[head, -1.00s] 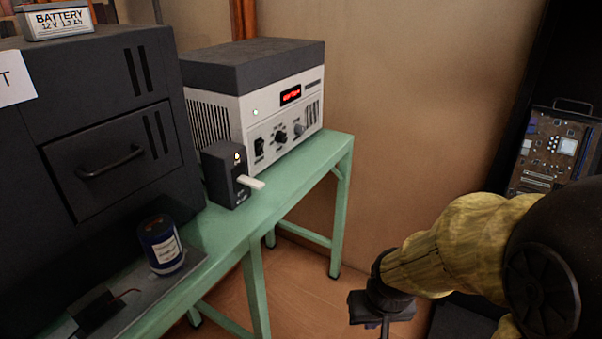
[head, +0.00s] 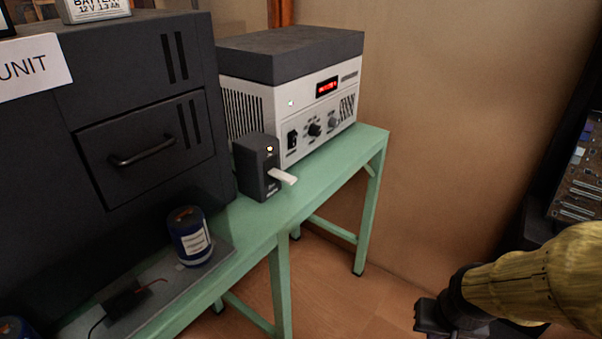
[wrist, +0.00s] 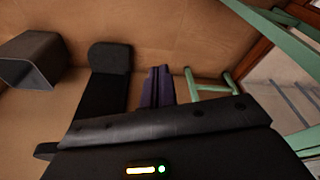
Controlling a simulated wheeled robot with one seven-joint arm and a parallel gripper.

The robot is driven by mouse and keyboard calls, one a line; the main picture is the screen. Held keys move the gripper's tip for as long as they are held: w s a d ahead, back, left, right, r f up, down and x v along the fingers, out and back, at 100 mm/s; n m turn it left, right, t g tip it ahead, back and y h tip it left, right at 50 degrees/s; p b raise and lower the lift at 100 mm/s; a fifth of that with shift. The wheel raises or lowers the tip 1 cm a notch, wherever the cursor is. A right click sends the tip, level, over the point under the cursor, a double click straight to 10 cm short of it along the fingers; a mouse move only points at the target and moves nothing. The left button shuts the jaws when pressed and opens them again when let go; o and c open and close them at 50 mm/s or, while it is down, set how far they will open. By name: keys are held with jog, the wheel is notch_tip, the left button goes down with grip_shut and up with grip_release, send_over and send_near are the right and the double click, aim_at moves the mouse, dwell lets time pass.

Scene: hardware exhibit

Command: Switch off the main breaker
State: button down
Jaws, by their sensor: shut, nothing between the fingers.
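A small dark grey box (head: 252,168) with a white lever (head: 283,176) and a lit yellowish lamp stands on the green bench; it looks like the breaker. Its lever sticks out toward the right front and slopes slightly down. My gripper (head: 433,317) is at the lower right in the head view, well to the right of the box and lower than it, touching nothing I can see. In the wrist view my gripper (wrist: 158,84) is shut and empty over the floor. The breaker is not seen there.
The green bench (head: 335,170) also holds a grey-white powered unit (head: 310,112) with a red display, a large black cabinet (head: 140,110) and a blue can (head: 188,235). A circuit board (head: 580,180) is at right. Open floor lies between bench and arm.

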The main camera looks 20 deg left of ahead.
jog(key=w+a+r+n+t+y+p, duration=0.1)
jog(key=w+a+r+n+t+p, duration=0.15)
jog(key=w+r+p, duration=0.35)
jog(key=w+a+r+n+t+y+p, duration=0.2)
jog(key=w+a+r+n+p, duration=0.25)
jog(key=w, duration=0.35)
jog(key=w+a+r+n+g+y+p, duration=0.1)
jog(key=a+r+n+y+p, duration=0.5)
jog(key=a+r+y+p, duration=0.4)
jog(key=a+r+y, duration=0.1)
jog(key=a+r, duration=0.2)
jog(key=a, duration=0.3)
jog(key=shift+w+r+n, duration=0.15)
jog(key=shift+w+n, duration=0.15)
jog(key=shift+w, duration=0.05)
jog(key=shift+g, duration=0.25)
send_near(274, 172)
notch_tip(274, 172, up, 3)
jog(key=w+a, duration=0.2)
jog(key=a, duration=0.1)
jog(key=f, duration=0.3)
jog(key=shift+s+d+f, duration=0.2)
jog(key=shift+f, duration=0.05)
